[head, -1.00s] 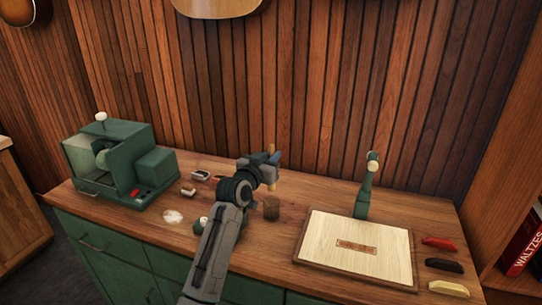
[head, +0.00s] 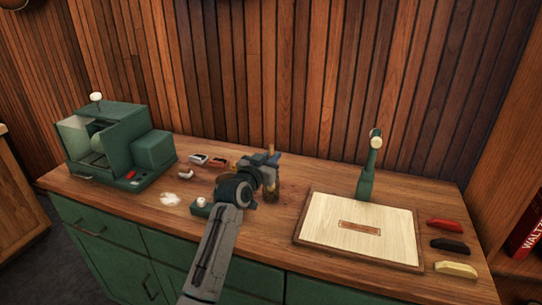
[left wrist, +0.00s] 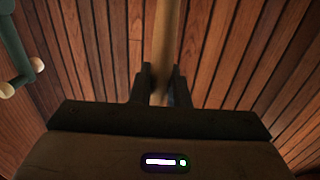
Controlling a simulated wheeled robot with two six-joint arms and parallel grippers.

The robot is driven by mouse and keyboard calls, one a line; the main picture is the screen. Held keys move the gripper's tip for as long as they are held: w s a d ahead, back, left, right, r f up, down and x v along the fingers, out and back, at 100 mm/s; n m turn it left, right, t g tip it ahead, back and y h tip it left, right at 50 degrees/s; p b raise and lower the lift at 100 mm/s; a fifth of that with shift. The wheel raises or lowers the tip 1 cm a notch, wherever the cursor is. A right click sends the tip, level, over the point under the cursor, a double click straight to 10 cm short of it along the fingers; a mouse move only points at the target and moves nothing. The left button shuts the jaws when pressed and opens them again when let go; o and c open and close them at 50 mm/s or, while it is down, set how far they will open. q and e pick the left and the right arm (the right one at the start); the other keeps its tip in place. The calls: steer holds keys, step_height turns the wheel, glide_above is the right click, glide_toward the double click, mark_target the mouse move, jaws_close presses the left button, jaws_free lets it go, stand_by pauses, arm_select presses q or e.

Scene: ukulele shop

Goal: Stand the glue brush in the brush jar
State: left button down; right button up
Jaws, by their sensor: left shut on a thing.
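The glue brush shows as a pale wooden handle (head: 271,148) standing about upright above my left gripper (head: 270,162). The gripper is shut on it. In the left wrist view the handle (left wrist: 166,40) runs straight between the two fingers (left wrist: 160,85). The brush jar, a small brown pot (head: 272,196), stands on the bench directly below the gripper in the head view. The gripper partly covers the jar, and the brush's lower end is hidden, so I cannot tell whether it is inside the jar. My right gripper is not in view.
A green machine (head: 118,145) stands at the left of the bench. Small items, including a grey-and-red one (head: 197,159), lie between it and my arm. A pale board (head: 357,228) and a green upright lever tool (head: 369,170) are at right, with coloured pieces (head: 445,226) beyond.

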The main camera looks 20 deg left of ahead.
arm_select(q)
steer(key=shift+f, duration=0.3)
steer(key=c, duration=1.3)
jaws_free()
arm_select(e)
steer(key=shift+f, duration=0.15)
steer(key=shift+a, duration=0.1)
arm_select(q)
steer(key=shift+s, duration=0.3)
steer(key=s, duration=0.3)
steer(key=s+a+b, duration=0.1)
steer(key=s, duration=0.2)
steer(key=s+a+b, duration=0.1)
steer(key=s, duration=0.3)
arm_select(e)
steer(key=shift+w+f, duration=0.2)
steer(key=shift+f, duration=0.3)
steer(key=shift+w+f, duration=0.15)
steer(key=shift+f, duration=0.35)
